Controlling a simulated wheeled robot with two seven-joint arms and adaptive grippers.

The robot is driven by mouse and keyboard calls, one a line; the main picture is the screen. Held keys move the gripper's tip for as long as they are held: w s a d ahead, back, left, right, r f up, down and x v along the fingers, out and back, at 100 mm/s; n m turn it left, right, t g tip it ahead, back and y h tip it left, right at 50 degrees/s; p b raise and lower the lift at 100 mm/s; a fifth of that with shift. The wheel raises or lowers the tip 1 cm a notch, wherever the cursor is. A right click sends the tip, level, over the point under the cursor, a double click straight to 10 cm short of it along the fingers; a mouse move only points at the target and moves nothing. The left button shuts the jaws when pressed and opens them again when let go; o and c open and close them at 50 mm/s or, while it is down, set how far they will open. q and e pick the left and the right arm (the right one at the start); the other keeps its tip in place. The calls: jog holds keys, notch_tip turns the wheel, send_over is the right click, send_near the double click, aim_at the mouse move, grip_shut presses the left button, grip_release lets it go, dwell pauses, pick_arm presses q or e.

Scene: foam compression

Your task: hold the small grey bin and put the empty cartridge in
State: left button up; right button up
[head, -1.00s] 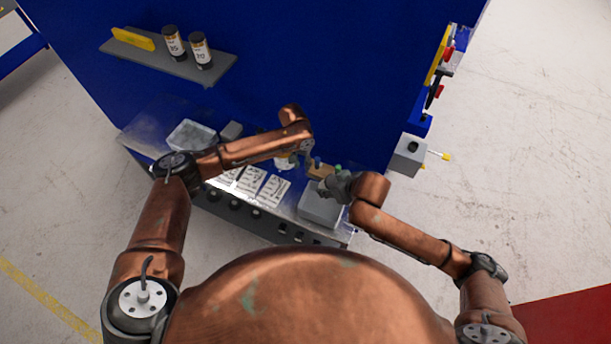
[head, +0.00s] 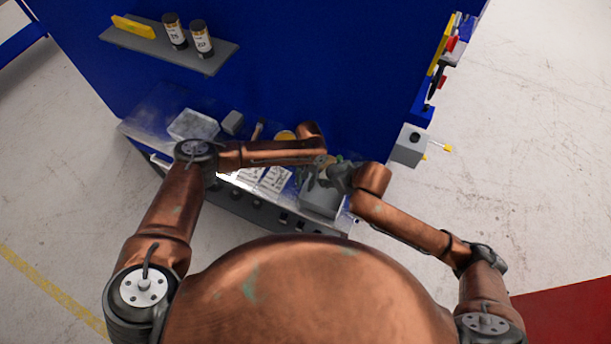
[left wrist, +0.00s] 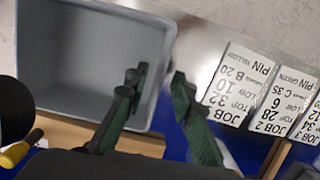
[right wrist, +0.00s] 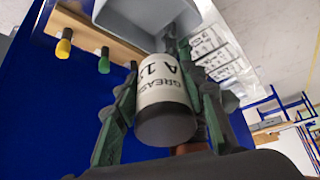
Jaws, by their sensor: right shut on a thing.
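The small grey bin (head: 320,203) stands at the right end of the bench and looks empty in the left wrist view (left wrist: 85,60). My left gripper (head: 318,172) is at the bin's edge. In the left wrist view its fingers (left wrist: 160,90) are apart, one over the inside of the bin and one outside its side wall. My right gripper (right wrist: 165,95) is shut on a white-labelled cartridge (right wrist: 163,95) reading "GREASE A". The bin's wall (right wrist: 150,12) shows just beyond the cartridge. In the head view the cartridge is hidden by my right gripper (head: 340,178).
A wooden rack (right wrist: 90,35) with coloured pins stands beside the bin. Job cards (left wrist: 245,85) lie on the bench next to it. A grey tray (head: 194,126) and a grey block (head: 232,122) are farther left. Cartridges (head: 202,40) stand on the shelf above.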

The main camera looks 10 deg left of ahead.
pick_arm(q)
jog(key=shift+s+f, duration=0.1)
jog(key=shift+f, duration=0.65)
jog(key=shift+c, duration=0.2)
grip_shut()
